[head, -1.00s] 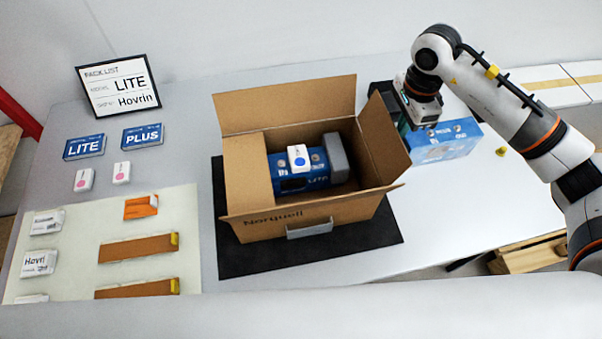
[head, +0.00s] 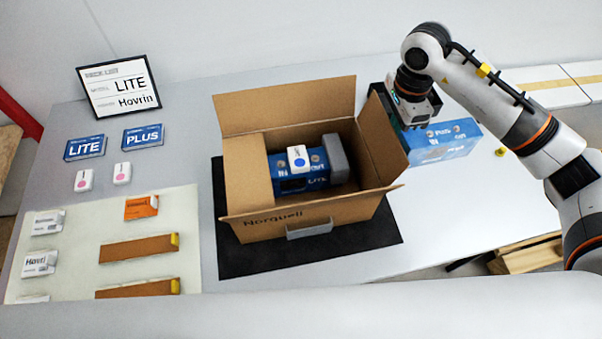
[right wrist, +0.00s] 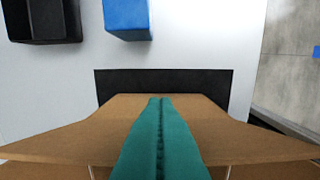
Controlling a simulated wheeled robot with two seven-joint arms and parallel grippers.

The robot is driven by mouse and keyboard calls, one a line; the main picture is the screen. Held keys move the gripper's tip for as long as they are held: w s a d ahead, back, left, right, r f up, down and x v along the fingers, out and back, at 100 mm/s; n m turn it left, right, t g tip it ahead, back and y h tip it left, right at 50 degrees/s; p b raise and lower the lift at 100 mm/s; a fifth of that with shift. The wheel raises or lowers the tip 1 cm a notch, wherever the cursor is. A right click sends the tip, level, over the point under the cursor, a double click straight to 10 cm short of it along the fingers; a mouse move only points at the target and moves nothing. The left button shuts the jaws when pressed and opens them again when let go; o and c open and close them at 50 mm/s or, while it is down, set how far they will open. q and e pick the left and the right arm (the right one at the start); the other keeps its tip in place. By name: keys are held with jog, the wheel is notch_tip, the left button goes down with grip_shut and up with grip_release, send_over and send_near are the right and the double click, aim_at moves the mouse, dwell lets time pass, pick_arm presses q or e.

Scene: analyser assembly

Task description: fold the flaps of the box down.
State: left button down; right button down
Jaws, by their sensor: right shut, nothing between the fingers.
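The open cardboard box (head: 350,214) stands on a black mat. Its back flap (head: 285,106) stands up and its right flap (head: 383,142) leans up and outward. Its left flap (head: 247,173) lies inward over the left part of the opening. The front flap is hard to make out. Inside are a blue LITE unit (head: 318,183) with a grey end and a white piece with a blue dot. My right gripper (right wrist: 160,100) is shut and empty, its green fingers over brown cardboard in the right wrist view.
A blue printed box (head: 445,143) and a black bin (head: 376,89) are close to my right gripper. A framed pack list (head: 118,87), small cartons and a pale mat (head: 80,225) with parts are at the left. The table at the front right is clear.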

jog(key=shift+s+a+r, duration=0.1)
jog(key=shift+a+r, duration=0.15)
jog(key=shift+a, duration=0.35)
jog(key=shift+a+r, duration=0.2)
jog(key=shift+a, duration=0.35)
jog(key=shift+s+a+f+b, duration=0.2)
jog(key=shift+a+f+b, duration=0.45)
jog(key=shift+a, duration=0.75)
jog(key=shift+s+a+f+b, duration=0.15)
jog(key=shift+a+f+b, duration=0.25)
jog(key=shift+a+b, duration=0.75)
jog(key=shift+s+a+f+b, duration=0.2)
jog(key=shift+a+f+b, duration=0.35)
jog(key=shift+a, duration=1.05)
jog(key=shift+s+a+f+b, duration=0.1)
jog(key=shift+a+f+b, duration=0.3)
jog(key=shift+f+b, duration=0.5)
jog(key=shift+r, duration=0.15)
jog(key=shift+f, duration=0.25)
